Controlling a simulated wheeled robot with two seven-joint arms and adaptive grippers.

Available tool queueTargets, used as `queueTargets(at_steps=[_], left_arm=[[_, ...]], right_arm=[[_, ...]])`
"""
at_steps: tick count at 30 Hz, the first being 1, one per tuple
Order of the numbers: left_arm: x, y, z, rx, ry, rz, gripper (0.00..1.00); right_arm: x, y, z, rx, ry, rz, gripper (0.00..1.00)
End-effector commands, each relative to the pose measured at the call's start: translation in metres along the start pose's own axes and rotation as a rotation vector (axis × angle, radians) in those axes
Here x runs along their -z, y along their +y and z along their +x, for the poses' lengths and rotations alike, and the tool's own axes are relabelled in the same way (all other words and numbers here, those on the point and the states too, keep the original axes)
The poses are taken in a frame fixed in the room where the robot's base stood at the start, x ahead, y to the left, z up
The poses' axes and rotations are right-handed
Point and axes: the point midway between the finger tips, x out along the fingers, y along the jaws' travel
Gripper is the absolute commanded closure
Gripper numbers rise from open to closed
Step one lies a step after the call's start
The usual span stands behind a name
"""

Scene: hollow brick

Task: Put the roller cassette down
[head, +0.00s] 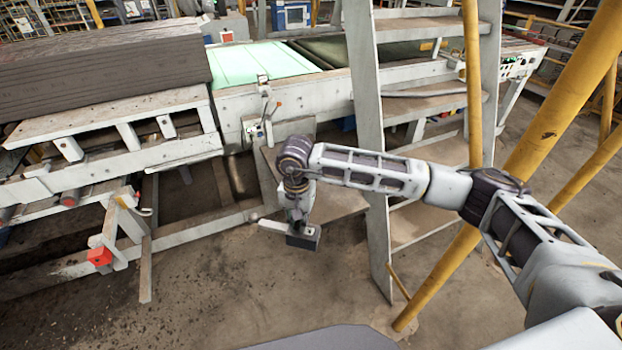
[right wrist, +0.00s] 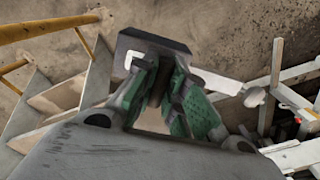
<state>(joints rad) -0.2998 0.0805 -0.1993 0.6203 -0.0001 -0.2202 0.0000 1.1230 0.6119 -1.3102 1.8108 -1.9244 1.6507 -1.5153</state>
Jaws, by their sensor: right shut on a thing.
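The roller cassette shows in the head view as a dark block (head: 303,238) with a pale bar reaching left from it. In the right wrist view, it is a dark plate (right wrist: 155,42) with a pale rod reaching right to a rounded end. My right gripper (head: 299,222) points down and is shut on the cassette, holding it above the floor in front of the conveyor. In the right wrist view its green-padded fingers (right wrist: 165,85) close around the block and hide part of it. My left gripper is not in view.
A long pale conveyor frame (head: 300,98) with a green belt (head: 262,60) runs behind. Dark stacked slabs (head: 105,70) lie at left. A metal stepladder (head: 368,130) and yellow rails (head: 545,110) stand close right of the gripper. Floor (head: 190,300) at front left is clear.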

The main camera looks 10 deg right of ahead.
Motion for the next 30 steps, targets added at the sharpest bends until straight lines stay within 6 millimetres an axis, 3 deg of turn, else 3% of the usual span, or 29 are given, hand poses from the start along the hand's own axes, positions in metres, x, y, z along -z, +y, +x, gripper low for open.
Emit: queueTargets(at_steps=[12,30], left_arm=[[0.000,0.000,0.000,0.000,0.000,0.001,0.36],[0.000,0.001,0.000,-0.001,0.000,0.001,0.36]], right_arm=[[-0.007,0.012,-0.001,0.002,0.000,0.315,1.00],[-0.007,0.015,-0.001,0.001,-0.001,0.487,1.00]])
